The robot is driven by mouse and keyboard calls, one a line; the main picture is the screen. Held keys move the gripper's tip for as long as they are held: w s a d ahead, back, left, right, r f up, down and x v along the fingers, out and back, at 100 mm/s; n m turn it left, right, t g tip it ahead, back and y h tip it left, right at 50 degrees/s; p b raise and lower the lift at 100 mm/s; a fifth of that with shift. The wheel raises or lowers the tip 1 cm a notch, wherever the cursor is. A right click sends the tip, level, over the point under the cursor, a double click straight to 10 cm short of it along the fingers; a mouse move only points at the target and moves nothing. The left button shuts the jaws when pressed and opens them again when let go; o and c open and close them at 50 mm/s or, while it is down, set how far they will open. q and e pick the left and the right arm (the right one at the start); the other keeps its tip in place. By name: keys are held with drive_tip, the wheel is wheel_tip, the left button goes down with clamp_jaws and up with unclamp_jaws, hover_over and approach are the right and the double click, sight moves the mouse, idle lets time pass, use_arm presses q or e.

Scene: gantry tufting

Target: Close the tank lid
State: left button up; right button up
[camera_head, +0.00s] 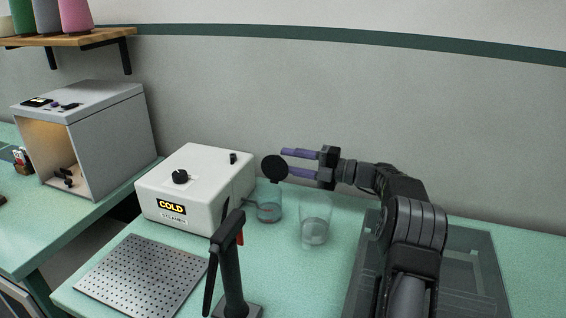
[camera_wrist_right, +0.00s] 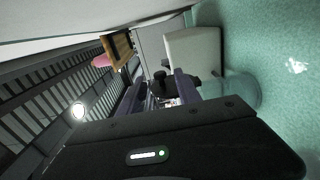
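A clear tank (camera_head: 268,206) stands at the right side of the white steamer box (camera_head: 195,190). Its round black lid (camera_head: 275,168) stands raised, nearly upright, above the tank's rim. My right gripper (camera_head: 287,161) has two purple fingers spread apart, pointing left, with their tips close to the lid's right edge. In the right wrist view, a dark shape that looks like the lid (camera_wrist_right: 162,84) shows between the open fingers. I cannot tell whether a finger touches it. My left gripper is not in view.
A clear beaker (camera_head: 314,222) stands right of the tank, below my right gripper. A black upright tool (camera_head: 231,265) stands in front of the steamer beside a perforated plate (camera_head: 140,275). A transparent tray (camera_head: 475,265) lies at right. An open-fronted grey box (camera_head: 115,140) is at left.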

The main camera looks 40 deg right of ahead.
drive_tip(key=x, duration=0.2)
drive_tip(key=shift+w+a+b, duration=0.2)
drive_tip(key=shift+w+b, duration=0.1)
drive_tip(key=shift+c, duration=0.6)
clamp_jaws()
idle(0.7)
